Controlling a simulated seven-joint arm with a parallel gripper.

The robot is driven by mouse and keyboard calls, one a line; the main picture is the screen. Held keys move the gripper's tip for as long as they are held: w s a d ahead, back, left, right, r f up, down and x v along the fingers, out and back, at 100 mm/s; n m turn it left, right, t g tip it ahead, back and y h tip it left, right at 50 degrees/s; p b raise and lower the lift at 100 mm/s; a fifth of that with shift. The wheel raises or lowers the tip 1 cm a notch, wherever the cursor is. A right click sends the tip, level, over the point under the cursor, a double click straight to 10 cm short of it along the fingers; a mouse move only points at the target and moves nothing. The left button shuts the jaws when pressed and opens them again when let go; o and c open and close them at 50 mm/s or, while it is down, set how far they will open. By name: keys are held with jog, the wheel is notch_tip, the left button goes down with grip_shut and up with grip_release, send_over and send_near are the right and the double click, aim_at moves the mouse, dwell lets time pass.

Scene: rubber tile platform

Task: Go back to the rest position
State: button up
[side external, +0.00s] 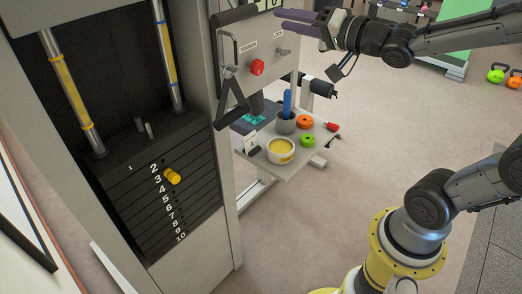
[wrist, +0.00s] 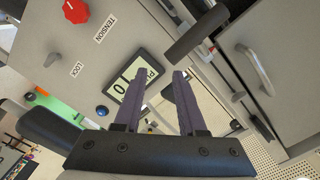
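My gripper (side external: 282,19) is at the upper middle of the side view, in front of the top of a grey machine panel (side external: 240,55). In the wrist view, its two purple fingers (wrist: 158,76) are apart with nothing between them. Beyond the fingers are a small display (wrist: 133,83) showing a 0, and a grey panel with TENSION and LOCK labels. A red knob (side external: 257,67) is on this panel and also shows in the wrist view (wrist: 76,11). Contact between fingers and panel cannot be told.
A weight stack (side external: 165,195) with a yellow pin (side external: 173,176) stands at left. A low shelf (side external: 285,172) holds a yellow-filled tub (side external: 280,151), a grey cup (side external: 286,125), and orange (side external: 305,122) and green (side external: 307,140) rings. Open floor lies right of the shelf.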

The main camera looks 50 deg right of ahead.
jog(key=s+a+f+n+g, duration=0.2)
jog(key=s+f+n+g, duration=0.2)
jog(key=s, duration=0.7)
jog(key=s+a+f+n+g, duration=0.1)
jog(key=s+f+n+g, duration=0.4)
jog(key=s+f+g, duration=0.3)
notch_tip(320, 180, down, 3)
jog(key=s, duration=0.2)
jog(key=shift+s+a+n+h, duration=0.3)
jog(key=shift+s+a, duration=0.1)
